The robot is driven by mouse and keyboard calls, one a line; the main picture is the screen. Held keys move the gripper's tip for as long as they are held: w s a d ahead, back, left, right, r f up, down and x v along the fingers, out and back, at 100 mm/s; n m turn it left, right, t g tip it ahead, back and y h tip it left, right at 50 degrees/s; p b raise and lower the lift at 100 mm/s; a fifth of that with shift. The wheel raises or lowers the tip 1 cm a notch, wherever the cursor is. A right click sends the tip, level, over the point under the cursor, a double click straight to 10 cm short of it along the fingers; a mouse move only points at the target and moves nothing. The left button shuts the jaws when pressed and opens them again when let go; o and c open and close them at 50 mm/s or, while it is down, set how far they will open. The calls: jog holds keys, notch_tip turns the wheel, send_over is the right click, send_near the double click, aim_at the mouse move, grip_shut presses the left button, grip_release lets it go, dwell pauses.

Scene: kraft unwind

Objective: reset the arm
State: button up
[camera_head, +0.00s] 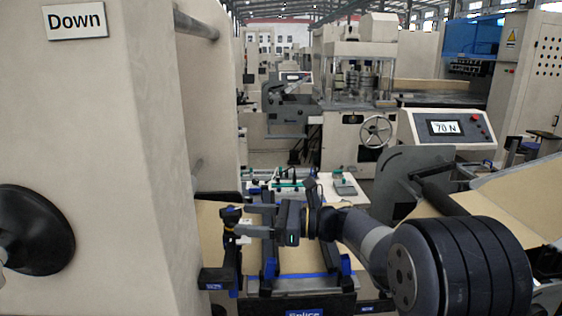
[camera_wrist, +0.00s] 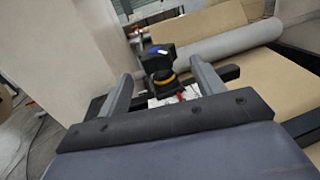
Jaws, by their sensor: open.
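My gripper (camera_head: 262,222) is in the lower middle of the head view, with its fingers pointing left above the splice table (camera_head: 307,284). In the wrist view my gripper (camera_wrist: 160,90) shows two grey fingers spread apart. A black knob-like part with a yellow ring (camera_wrist: 162,68) and a blue top lies between or just beyond the fingers. The same dark part (camera_head: 232,216) shows at the fingertips in the head view. I cannot tell whether the fingers touch it. My arm (camera_head: 370,240) reaches in from the lower right.
A beige machine wall with a "Down" sign (camera_head: 76,20) stands close on the left, with a black round knob (camera_head: 35,230). A display panel reading 70 N (camera_head: 445,128) is at the right. Kraft sheet (camera_wrist: 285,90) and a grey roller (camera_wrist: 222,48) lie beyond my fingers.

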aim_at(229, 217)
jog(key=a, duration=0.5)
jog(key=shift+w+a+p, duration=0.15)
jog(key=shift+w+p, duration=0.2)
jog(key=shift+p, duration=0.05)
